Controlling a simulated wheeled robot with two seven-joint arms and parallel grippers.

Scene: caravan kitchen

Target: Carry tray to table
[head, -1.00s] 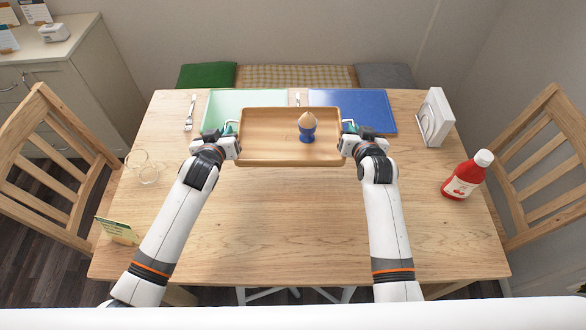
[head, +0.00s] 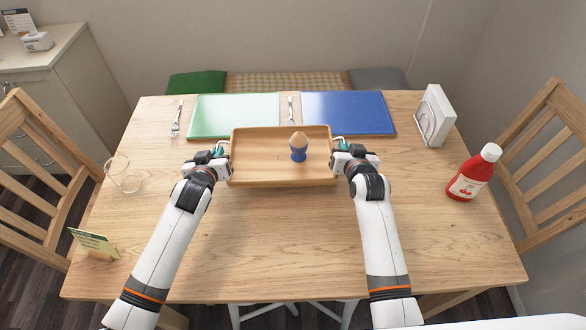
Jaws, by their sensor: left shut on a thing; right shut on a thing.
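A wooden tray (head: 265,160) is held level between my two grippers, over the middle of the wooden table (head: 250,240). A blue egg cup (head: 299,155) with a brown egg (head: 298,139) stands upright on the tray, right of its centre. My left gripper (head: 222,152) is shut on the tray's left end. My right gripper (head: 338,150) is shut on its right end. I cannot tell for certain whether the tray's underside touches the table.
A green placemat (head: 235,115) and a blue placemat (head: 348,113) lie beyond the tray with cutlery. A napkin holder (head: 434,115) and red bottle (head: 473,174) stand at right. A glass (head: 122,176) and small card (head: 94,243) are at left. The near table is clear.

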